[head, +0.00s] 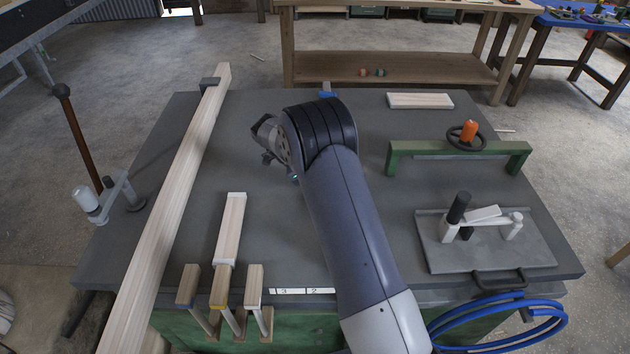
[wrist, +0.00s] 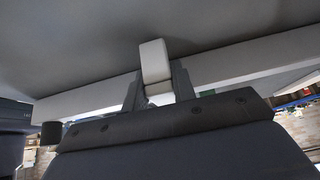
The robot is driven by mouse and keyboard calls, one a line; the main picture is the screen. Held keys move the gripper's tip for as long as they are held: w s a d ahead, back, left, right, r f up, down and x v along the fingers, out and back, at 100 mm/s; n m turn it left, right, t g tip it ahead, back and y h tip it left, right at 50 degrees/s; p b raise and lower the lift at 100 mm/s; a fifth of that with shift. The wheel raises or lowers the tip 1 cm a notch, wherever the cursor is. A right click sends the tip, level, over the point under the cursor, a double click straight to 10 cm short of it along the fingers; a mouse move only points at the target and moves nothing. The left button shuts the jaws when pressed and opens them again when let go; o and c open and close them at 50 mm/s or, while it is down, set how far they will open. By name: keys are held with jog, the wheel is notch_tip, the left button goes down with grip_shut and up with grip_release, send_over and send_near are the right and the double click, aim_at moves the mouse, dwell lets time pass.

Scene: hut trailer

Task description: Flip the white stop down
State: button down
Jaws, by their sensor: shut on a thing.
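The white stop (wrist: 154,62) is a small pale block in the middle of the wrist view. It crosses a long, light grey rail (wrist: 235,66). My gripper (wrist: 157,80) is shut on the white stop, with one dark finger on each side of it. Part of the stop shows low between the fingers. I cannot tell from this angle how far the stop is tilted. In the head view my arm covers the fingers, and I cannot make out the held stop there.
Wooden flip pieces (head: 220,287) line the front edge.

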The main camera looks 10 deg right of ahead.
jog(key=c, duration=1.2)
grip_release()
jog(key=shift+o, duration=0.2)
jog(key=b+v, duration=0.1)
jog(key=v, duration=0.9)
jog(key=shift+a+r, duration=0.25)
jog(key=shift+r, duration=0.05)
jog(key=shift+w, duration=0.1)
jog(key=p+x, duration=0.1)
jog(key=x, duration=0.9)
jog(key=shift+d+f, duration=0.25)
